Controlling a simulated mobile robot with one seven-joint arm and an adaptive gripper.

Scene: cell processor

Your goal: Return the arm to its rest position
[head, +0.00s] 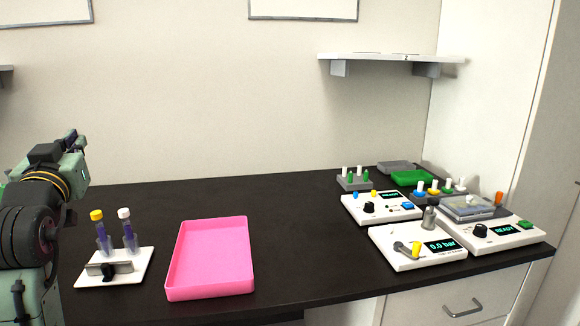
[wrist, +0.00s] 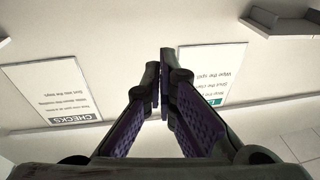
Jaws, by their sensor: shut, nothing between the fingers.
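My gripper (wrist: 162,80) shows in the wrist view with its two dark, purple-padded fingers together at the tips and nothing between them. The wrist view looks at the wall and its two posters, which appear upside down. In the head view my arm is folded upright at the left edge, left of the tube stand. My gripper's fingertips cannot be made out clearly there. The arm appears apart from the things on the bench.
The dark bench (head: 290,200) holds a white tube stand (head: 135,268) with two capped tubes, a pink tray (head: 211,290), and several white devices, one being the 0.0 bar unit (head: 400,262). A shelf (head: 385,57) hangs at right. The bench middle is clear.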

